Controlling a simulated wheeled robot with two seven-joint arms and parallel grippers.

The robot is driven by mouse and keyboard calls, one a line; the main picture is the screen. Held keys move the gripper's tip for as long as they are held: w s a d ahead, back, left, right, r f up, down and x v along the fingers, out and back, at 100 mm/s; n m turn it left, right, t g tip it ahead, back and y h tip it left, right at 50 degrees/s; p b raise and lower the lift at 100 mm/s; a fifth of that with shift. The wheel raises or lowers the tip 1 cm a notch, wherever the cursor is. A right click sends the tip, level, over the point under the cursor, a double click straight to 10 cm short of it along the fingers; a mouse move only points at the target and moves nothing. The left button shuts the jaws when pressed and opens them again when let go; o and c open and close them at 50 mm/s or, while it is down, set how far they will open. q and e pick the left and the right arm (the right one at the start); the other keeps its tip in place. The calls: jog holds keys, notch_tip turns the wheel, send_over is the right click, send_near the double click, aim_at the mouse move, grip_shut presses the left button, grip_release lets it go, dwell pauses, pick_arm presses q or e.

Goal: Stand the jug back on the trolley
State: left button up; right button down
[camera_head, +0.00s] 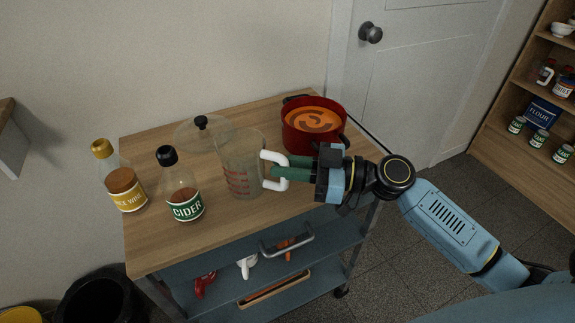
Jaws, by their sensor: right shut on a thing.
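A clear measuring jug (242,160) with red markings and a white handle (283,184) is upright at the middle of the wooden-topped trolley (150,239). My right gripper (278,172) comes in from the right and is shut on the jug's handle, with its green fingers at the handle. I cannot tell whether the jug's base touches the trolley top or is slightly above it. My left gripper is not in view.
A red pot (299,137) of orange soup stands right behind the jug. A glass lid (188,132) lies behind left. The top's front left is clear.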

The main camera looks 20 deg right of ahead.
jog(key=c, duration=1.8)
grip_release()
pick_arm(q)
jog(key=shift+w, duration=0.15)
pick_arm(e)
jog(key=o, duration=0.4)
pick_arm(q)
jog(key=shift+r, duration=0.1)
